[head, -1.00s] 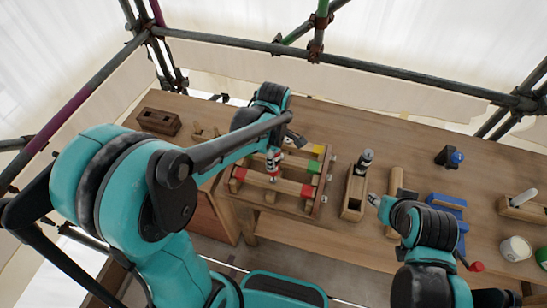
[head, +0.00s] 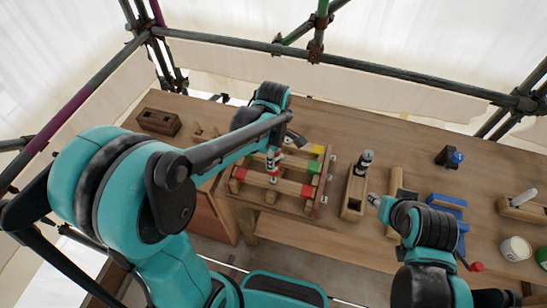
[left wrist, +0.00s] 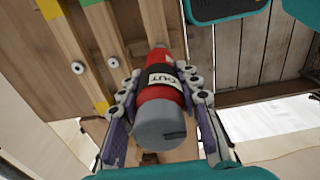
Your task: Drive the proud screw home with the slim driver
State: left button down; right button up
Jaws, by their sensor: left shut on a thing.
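My left gripper (head: 273,160) is shut on a red driver-like tool (left wrist: 160,88) with a grey end cap and a dark band with a white lettered label. Its fingers close around both sides of the body in the left wrist view. In the head view the red tool (head: 273,178) points down over a wooden frame (head: 285,203) of slats with red, green and yellow patches. The tool's tip is hidden, so contact with a screw cannot be told. Two round metal heads (left wrist: 84,68) (left wrist: 113,62) show on the wood. My right gripper (head: 374,199) is small and partly hidden by its arm.
A wooden holder (head: 352,200) with a dark-and-grey tool stands right of the frame. A blue vise-like thing (head: 447,208), a blue-knobbed block (head: 456,159) and a white tub (head: 515,249) lie further right. A dark wooden block (head: 158,121) sits back left. The back of the bench is mostly clear.

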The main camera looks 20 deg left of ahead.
pick_arm(q)
jog(key=shift+r+p, duration=2.2)
jog(key=shift+r, duration=1)
